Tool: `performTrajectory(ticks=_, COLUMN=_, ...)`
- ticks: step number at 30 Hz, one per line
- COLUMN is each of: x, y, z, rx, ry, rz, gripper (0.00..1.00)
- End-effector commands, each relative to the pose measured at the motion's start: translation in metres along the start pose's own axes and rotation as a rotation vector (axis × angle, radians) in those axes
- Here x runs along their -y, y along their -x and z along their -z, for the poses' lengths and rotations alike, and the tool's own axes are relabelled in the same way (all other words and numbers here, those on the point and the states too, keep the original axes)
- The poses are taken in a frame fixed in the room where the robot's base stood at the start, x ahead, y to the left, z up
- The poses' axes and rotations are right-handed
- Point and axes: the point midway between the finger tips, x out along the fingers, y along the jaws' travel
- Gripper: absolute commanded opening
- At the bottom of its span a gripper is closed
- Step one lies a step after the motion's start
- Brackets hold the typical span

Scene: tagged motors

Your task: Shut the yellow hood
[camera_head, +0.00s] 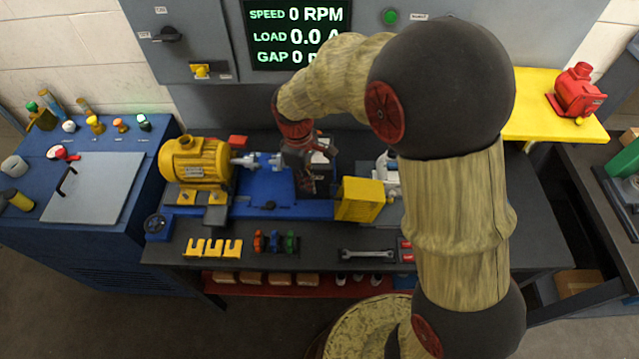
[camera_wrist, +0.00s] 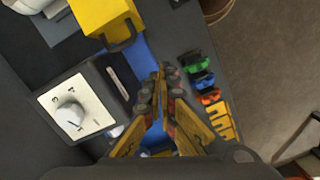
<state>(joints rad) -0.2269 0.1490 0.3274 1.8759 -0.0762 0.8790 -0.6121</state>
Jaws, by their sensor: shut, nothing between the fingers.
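The yellow hood (camera_head: 360,199) is a box at the right end of the blue bed (camera_head: 270,208), just right of my gripper in the head view. In the wrist view the hood (camera_wrist: 103,18) is at the top left, with a dark handle on its near side. My gripper (camera_head: 308,190) points down over the bed, between the motor's shaft and the hood. In the wrist view its fingertips (camera_wrist: 160,75) are together, empty, and apart from the hood. My wrist and arm hide part of the bed behind it.
A yellow motor (camera_head: 195,162) stands left on the bed. A box with a white dial panel (camera_wrist: 75,112) is close beside my gripper. Coloured clips (camera_head: 275,241), yellow brackets (camera_head: 212,248) and a wrench (camera_head: 366,253) lie along the bench's front. A red pump (camera_head: 577,90) stands right.

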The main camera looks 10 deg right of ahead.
Motion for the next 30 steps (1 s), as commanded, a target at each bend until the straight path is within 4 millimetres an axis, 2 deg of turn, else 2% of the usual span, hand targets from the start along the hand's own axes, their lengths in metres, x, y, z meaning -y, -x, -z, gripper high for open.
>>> performTrajectory(ticks=2, x=-0.013, y=-0.002, z=0.014, rx=-0.007, ry=0.099, rz=-0.014, gripper=0.00)
performTrajectory(ticks=6, x=-0.027, y=0.012, z=0.027, rx=-0.031, ry=0.254, rz=-0.050, gripper=0.00)
performTrajectory(ticks=14, x=-0.028, y=0.009, z=0.027, rx=-0.027, ry=0.393, rz=-0.054, gripper=0.00)
performTrajectory(ticks=20, x=-0.028, y=-0.016, z=0.027, rx=-0.024, ry=0.394, rz=-0.051, gripper=0.00)
performTrajectory(ticks=30, x=-0.031, y=-0.083, z=0.029, rx=-0.025, ry=0.392, rz=-0.051, gripper=0.00)
